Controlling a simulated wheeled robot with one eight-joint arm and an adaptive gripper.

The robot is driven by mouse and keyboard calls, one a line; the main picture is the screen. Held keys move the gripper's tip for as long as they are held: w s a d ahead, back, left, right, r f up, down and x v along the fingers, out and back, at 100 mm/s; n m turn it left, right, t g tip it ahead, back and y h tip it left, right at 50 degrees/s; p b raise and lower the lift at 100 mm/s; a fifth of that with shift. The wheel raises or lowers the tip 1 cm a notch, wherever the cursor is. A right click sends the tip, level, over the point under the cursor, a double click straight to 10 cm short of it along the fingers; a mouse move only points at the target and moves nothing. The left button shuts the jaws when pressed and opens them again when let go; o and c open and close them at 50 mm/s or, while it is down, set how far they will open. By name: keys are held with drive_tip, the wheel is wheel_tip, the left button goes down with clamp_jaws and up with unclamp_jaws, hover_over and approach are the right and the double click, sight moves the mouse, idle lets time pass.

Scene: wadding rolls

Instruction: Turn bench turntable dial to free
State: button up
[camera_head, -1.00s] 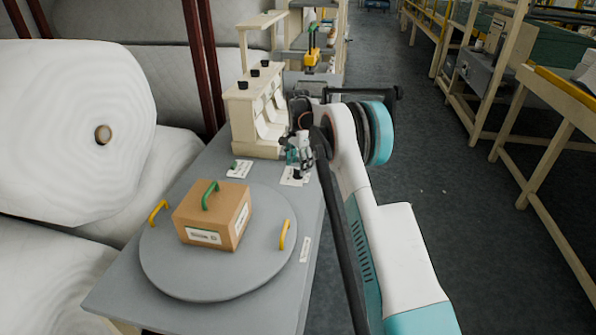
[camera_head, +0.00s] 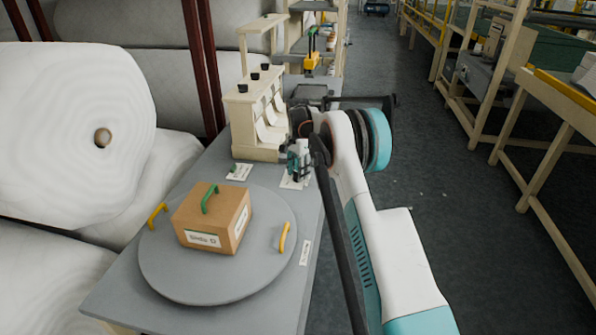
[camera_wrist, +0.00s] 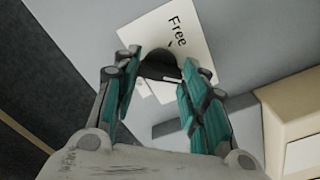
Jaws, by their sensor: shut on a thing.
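My gripper (camera_wrist: 158,88) is shut on a dark round dial (camera_wrist: 160,66), its two teal fingers on either side of it in the wrist view. The dial sits on a white label card (camera_wrist: 150,27) that reads "Free", with a short dark mark beside the word. The rest of the card's lettering is hidden by the dial and fingers. In the head view my gripper (camera_head: 298,165) is low over the bench at the card's edge, and the dial is hidden there. The grey round turntable (camera_head: 170,275) carries a brown box (camera_head: 212,217) with a green handle.
Yellow handles (camera_head: 284,238) stand on the turntable's rim. A cream dispenser unit (camera_head: 252,122) stands on the bench behind my gripper. A smaller card (camera_head: 240,172) lies to the left.

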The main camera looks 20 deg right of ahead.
drive_tip(key=shift+n, duration=0.3)
drive_tip(key=n+p, duration=0.1)
drive_tip(key=n, duration=0.1)
drive_tip(key=shift+n, duration=0.4)
drive_tip(key=n, duration=0.4)
drive_tip(key=shift+n+p, duration=0.3)
drive_tip(key=n, duration=0.4)
drive_tip(key=shift+n+p, duration=0.35)
drive_tip(key=shift+n, duration=1.55)
drive_tip(key=o, duration=1.1)
drive_tip(key=shift+c, duration=0.2)
drive_tip(key=shift+r, duration=0.1)
